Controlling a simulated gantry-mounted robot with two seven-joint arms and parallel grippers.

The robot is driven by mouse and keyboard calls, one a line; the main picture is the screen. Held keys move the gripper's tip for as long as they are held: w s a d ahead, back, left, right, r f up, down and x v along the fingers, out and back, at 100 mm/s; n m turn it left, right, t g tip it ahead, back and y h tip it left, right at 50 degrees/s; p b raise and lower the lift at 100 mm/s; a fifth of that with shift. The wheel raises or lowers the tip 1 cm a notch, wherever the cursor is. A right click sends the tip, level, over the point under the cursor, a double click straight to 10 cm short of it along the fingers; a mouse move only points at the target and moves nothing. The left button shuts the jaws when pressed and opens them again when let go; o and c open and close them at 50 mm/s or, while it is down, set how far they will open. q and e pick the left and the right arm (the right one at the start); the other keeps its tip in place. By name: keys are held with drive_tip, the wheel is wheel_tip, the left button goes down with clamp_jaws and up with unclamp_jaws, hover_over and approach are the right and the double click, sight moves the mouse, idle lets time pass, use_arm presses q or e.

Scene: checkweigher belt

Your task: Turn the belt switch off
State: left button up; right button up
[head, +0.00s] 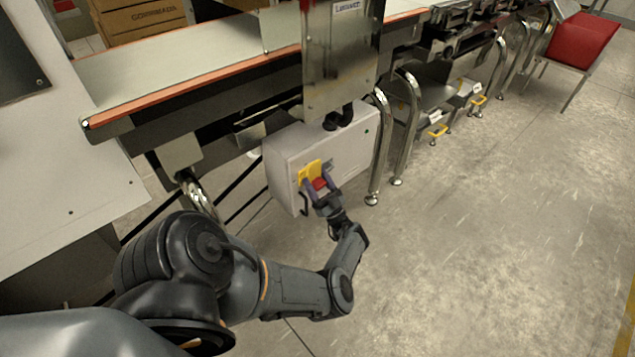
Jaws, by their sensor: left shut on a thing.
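The belt switch is a red knob (320,184) on a yellow plate (309,172), on the front of a pale grey control box (285,158) under the conveyor. My left gripper (318,187) is at the switch, its fingers on either side of the red knob and shut on it. The fingers partly hide the knob, so its exact angle is hard to tell. My right gripper is not in view.
The conveyor belt (190,65) with an orange edge runs above the box. A steel housing (340,60) stands over it. Curved chrome legs (382,140) are just right of the box. The floor at right is clear.

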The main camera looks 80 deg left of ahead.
use_arm(q)
drive_tip(key=shift+r+n+g, duration=0.3)
drive_tip(key=shift+r, duration=0.2)
drive_tip(key=o, duration=1.2)
drive_tip(key=shift+o, duration=1.1)
drive_tip(key=shift+s+a+f, duration=0.1)
drive_tip(key=shift+a+f, duration=0.05)
drive_tip(key=shift+f, duration=0.1)
drive_tip(key=shift+v, duration=0.75)
drive_tip(key=v, duration=0.9)
